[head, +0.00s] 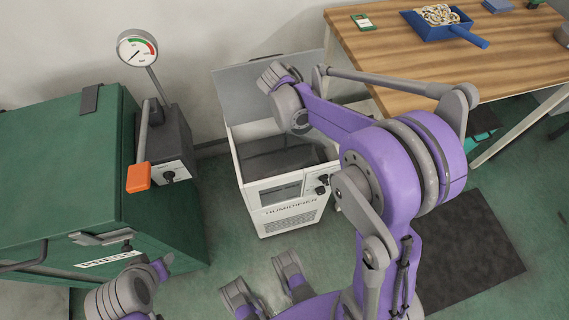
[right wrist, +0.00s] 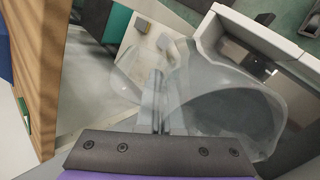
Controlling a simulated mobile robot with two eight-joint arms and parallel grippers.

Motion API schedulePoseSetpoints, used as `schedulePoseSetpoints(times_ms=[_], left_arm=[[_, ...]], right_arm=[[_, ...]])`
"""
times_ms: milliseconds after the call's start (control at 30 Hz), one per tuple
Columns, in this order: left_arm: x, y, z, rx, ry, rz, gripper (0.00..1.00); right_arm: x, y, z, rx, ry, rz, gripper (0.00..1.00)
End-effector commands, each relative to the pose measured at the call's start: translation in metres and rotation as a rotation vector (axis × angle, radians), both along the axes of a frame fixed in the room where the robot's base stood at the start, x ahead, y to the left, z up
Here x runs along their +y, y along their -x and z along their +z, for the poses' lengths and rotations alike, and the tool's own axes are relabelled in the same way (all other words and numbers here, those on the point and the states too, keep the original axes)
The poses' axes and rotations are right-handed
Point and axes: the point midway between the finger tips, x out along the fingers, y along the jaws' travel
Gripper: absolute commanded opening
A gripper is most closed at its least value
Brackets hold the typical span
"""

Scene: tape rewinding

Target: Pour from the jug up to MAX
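The jug (right wrist: 228,118) is clear and hard to make out, and it fills the middle right of the right wrist view. My right gripper (right wrist: 160,100) has its fingers close together on the jug's side; the exact grip is blurred by the clear wall. The jug appears tilted over the open humidifier; no stream of water can be made out. The white humidifier (head: 299,216) stands on the floor with its lid (head: 270,84) raised and a dark window in its front. A MAX mark is not readable. In the head view my right arm hides the jug.
A green press (head: 60,165) with an orange-handled lever (head: 139,178) and a dial gauge (head: 137,48) stands left of the humidifier. A wooden table (head: 400,66) with a blue tray (head: 424,31) is at the back right. A dark mat (head: 470,255) lies on the floor at right.

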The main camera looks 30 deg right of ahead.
Motion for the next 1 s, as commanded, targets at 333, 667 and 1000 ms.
schedulePoseSetpoints(times_ms=[333, 667, 1000], left_arm=[[0.0, 0.0, 0.0, 0.0, 0.0, 0.0, 0.5], [0.0, 0.0, -0.0007, 0.0, 0.0, 0.0, 0.5], [0.0, 0.0, -0.002, 0.001, 0.0, 0.0, 0.5]], right_arm=[[-0.0001, -0.0002, 0.0017, 0.002, 0.01, 0.001, 0.0], [0.0006, -0.0005, 0.0031, 0.006, 0.024, 0.002, 0.0], [0.0008, -0.0006, 0.01, 0.019, 0.079, 0.002, 0.0]])
